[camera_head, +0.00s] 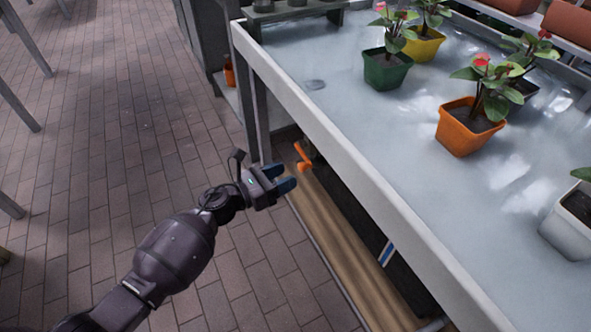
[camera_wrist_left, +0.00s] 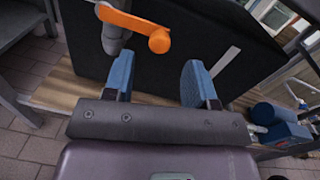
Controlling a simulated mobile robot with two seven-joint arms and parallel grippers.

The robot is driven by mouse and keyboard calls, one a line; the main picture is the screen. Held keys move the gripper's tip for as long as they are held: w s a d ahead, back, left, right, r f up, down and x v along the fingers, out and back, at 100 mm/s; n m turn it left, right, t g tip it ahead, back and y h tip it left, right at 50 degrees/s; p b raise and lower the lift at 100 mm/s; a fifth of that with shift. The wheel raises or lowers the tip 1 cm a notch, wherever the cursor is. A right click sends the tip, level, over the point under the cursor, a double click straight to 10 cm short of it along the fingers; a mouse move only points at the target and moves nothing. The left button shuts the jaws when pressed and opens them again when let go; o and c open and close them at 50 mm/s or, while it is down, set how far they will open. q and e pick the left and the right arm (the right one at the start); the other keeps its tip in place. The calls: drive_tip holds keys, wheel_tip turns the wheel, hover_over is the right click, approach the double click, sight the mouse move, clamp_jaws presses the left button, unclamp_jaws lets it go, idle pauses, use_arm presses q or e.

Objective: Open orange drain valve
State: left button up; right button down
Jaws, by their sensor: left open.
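The orange drain valve (camera_head: 303,157) sits under the near edge of the white-rimmed table, on a grey pipe. In the left wrist view its orange lever (camera_wrist_left: 134,25) slants across the top, with the rounded end to the right. My left gripper (camera_head: 287,178) is open, with blue finger pads, beside the valve and just short of it. In the wrist view the two fingers (camera_wrist_left: 158,82) point toward the lever, which is ahead of them and apart from them. Nothing is between the fingers. My right gripper is in neither view.
The table (camera_head: 385,195) holds shallow water and potted red-flowered plants, including an orange pot (camera_head: 468,127) and a green pot (camera_head: 387,69). A wooden board (camera_head: 335,245) and a dark panel (camera_wrist_left: 185,40) lie below the table. The brick floor (camera_head: 110,120) at left is clear.

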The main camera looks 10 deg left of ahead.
sight(300, 169)
use_arm(q)
drive_tip(key=shift+x, duration=1.9)
clamp_jaws()
